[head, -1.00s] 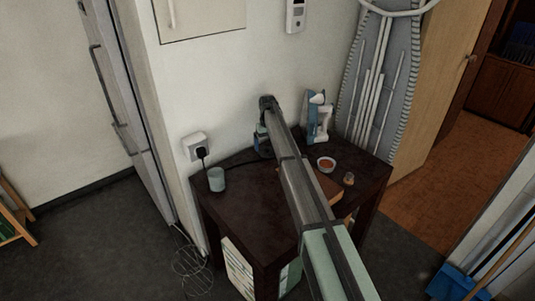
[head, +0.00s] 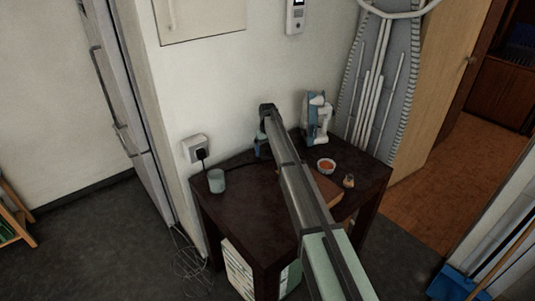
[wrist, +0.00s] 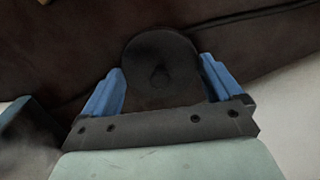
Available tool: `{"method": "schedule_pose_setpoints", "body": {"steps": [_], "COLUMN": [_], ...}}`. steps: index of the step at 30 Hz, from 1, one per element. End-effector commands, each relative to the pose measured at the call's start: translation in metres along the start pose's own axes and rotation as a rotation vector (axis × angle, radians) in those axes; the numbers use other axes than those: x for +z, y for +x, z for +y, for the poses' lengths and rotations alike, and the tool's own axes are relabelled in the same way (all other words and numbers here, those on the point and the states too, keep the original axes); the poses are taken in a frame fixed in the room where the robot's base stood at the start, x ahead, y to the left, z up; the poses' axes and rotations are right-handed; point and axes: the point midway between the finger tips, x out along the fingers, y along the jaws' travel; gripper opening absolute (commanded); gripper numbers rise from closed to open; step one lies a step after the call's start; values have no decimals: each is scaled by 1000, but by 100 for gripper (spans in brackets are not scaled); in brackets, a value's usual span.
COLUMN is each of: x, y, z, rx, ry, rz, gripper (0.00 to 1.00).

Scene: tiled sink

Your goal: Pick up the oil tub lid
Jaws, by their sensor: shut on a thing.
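In the wrist view, a dark round lid-like disc (wrist: 160,62) with a small raised mark near its middle sits between the blue fingers of my gripper (wrist: 161,80). I take it to be the oil tub lid. The fingers are shut on it, one on each side. In the head view, my gripper (head: 260,146) is at the back of the dark table, near the wall, mostly hidden by my arm. The lid cannot be made out there, and no oil tub can be told for sure.
The dark table (head: 240,205) carries a teal cup (head: 216,181) at left, a white bowl with orange contents (head: 326,166), a small jar (head: 348,181), a brown board (head: 327,189) and a white-blue appliance (head: 317,118) at right. A wall socket with a plug (head: 195,149) is at left.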

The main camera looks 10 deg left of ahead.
Motion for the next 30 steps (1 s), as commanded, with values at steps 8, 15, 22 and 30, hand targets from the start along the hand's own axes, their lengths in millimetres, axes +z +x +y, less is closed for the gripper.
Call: {"method": "schedule_pose_setpoints", "body": {"steps": [8,15,22,30], "x": [0,0,0,9], "y": [-12,-47,-86,-102], "z": [0,0,3,62], "rx": [0,0,0,0], "ry": [0,0,2,61], "rz": [1,2,1,1], "gripper": [64,64,64,64]}}
